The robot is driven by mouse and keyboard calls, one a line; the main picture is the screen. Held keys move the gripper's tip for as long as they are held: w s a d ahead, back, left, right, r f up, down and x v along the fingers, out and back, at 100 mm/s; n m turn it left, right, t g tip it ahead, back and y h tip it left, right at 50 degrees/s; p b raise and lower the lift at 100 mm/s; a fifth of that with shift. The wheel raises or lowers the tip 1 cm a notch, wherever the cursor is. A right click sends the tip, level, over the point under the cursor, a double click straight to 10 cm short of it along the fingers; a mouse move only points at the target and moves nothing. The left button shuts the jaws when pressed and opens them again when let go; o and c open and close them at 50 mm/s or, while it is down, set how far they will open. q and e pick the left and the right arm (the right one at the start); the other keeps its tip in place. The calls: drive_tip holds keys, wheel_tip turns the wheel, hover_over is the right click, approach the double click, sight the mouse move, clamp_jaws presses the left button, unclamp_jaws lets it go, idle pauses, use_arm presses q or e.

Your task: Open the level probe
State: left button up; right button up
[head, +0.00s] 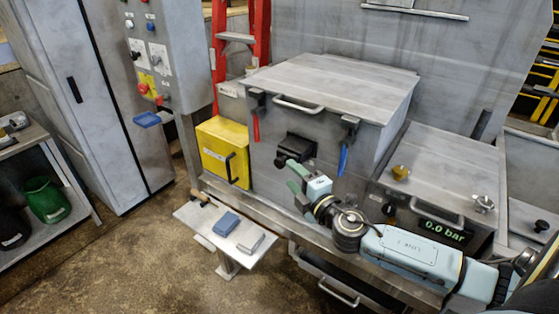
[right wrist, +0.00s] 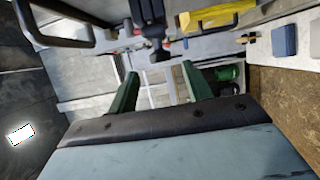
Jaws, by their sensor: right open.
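A black fitting (head: 296,148), which may be the level probe, sticks out from the front of the large grey box (head: 350,85); no label on it is readable. My right gripper (head: 294,182) has green fingers and is open and empty, just below and in front of this fitting, apart from it as far as I can tell. In the right wrist view the two green fingers (right wrist: 160,90) stand apart with nothing between them. A black fitting (right wrist: 150,22) shows beyond them at the top, perhaps the same one. My left gripper is not in view.
The box carries a red latch handle (head: 256,125), a blue latch handle (head: 343,158) and a lid handle (head: 297,104). A yellow box (head: 222,150) stands to its left. A small shelf (head: 200,228) holds a blue block (head: 227,223). A 0.0 bar display (head: 444,231) is at right.

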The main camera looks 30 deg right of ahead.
sight(282, 167)
drive_tip(key=w, duration=0.7)
drive_tip(key=shift+p, duration=0.4)
clamp_jaws()
